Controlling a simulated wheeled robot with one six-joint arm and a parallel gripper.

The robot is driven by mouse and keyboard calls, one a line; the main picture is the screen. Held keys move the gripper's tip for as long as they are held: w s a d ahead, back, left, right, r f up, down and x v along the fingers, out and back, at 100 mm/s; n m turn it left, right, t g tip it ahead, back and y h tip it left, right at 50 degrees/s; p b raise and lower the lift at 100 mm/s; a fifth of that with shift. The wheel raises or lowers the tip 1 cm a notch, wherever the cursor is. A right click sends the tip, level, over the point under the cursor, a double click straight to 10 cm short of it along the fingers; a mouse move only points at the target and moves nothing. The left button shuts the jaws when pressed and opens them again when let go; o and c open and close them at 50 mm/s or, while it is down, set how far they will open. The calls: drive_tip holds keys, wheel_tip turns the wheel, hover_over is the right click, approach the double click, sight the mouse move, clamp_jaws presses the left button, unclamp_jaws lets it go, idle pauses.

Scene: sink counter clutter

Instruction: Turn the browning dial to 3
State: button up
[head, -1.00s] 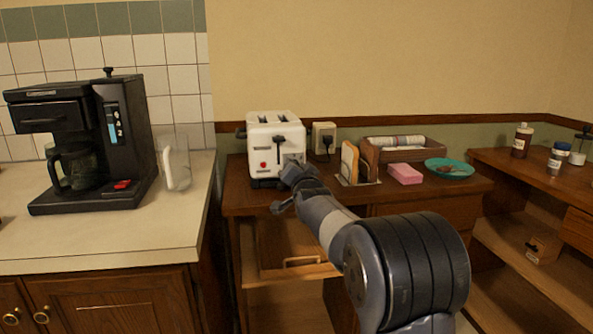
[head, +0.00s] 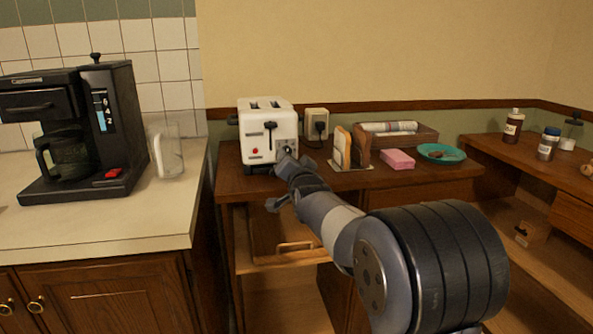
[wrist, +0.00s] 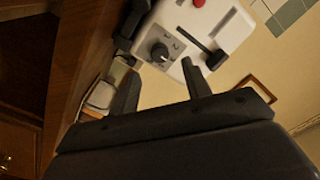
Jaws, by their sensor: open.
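A white toaster (head: 262,137) stands upright on the wooden cabinet top, with a black lever and a red button on its front. Its dark browning dial (wrist: 160,52) shows in the wrist view with small numbers around it. The dial's setting is too small to read surely. My gripper (head: 277,180) is in front of the toaster's lower right, and one finger partly covers the dial area in the head view. In the wrist view my gripper (wrist: 160,67) is open and empty, its two fingers apart, with the dial beyond and between them. I see no contact with the dial.
A wall outlet (head: 317,122) with a plug, a rack holding bread slices (head: 343,148), a pink sponge (head: 397,159) and a teal plate (head: 441,154) are right of the toaster. A coffee maker (head: 75,135) stands on the left counter.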

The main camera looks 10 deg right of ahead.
drive_tip(key=s, duration=0.5)
drive_tip(key=shift+s, duration=0.35)
drive_tip(key=shift+w, duration=0.1)
drive_tip(key=w, duration=1)
drive_tip(key=shift+w, duration=0.35)
drive_tip(key=shift+s, duration=0.1)
